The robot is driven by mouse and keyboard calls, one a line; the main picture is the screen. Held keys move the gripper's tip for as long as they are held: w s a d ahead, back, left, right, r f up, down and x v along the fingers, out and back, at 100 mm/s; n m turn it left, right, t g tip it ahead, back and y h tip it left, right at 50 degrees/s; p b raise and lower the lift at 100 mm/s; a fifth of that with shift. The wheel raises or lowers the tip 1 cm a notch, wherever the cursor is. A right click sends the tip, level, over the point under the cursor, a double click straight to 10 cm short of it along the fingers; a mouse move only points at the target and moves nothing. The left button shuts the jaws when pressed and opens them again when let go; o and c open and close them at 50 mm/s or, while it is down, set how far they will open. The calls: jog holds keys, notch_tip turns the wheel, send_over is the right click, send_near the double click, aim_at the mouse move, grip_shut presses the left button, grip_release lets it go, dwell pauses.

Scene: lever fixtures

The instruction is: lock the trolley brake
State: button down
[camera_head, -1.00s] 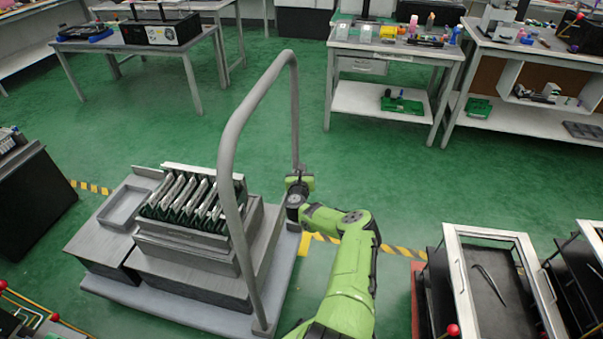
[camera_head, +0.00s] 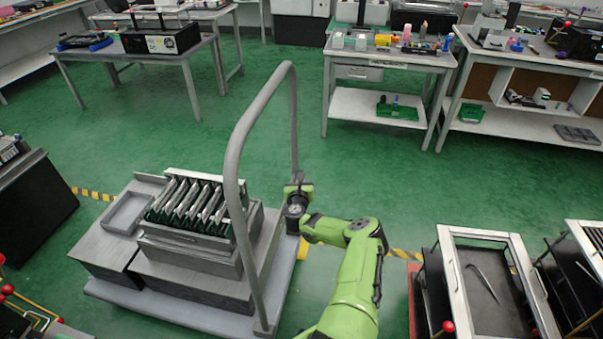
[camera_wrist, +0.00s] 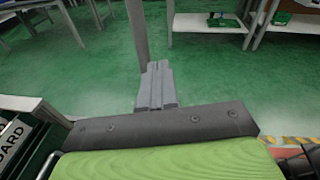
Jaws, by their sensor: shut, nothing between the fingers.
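The trolley (camera_head: 185,315) is a low grey platform at the left of centre in the head view. Its tall tubular handle (camera_head: 231,165) rises from the right end. A yellow piece (camera_head: 303,248) shows low beside that end, partly behind my arm; I cannot tell if it is the brake pedal or floor tape. My gripper (camera_head: 297,188) is beside the handle's far post, above the platform's edge. In the wrist view its grey fingers (camera_wrist: 155,72) are together and empty, with the handle post (camera_wrist: 138,32) just beyond them. Any brake is hidden in the wrist view.
Grey boxes and a rack of dark panels (camera_head: 195,205) load the trolley. A white-framed fixture (camera_head: 490,280) stands at the right, near my arm. Benches (camera_head: 390,60) line the back. Green floor (camera_head: 370,170) is open between them and the trolley.

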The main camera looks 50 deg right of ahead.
jog(key=s+a+r+p, duration=0.2)
jog(key=a+r, duration=0.1)
jog(key=r, duration=0.3)
jog(key=shift+s, duration=0.35)
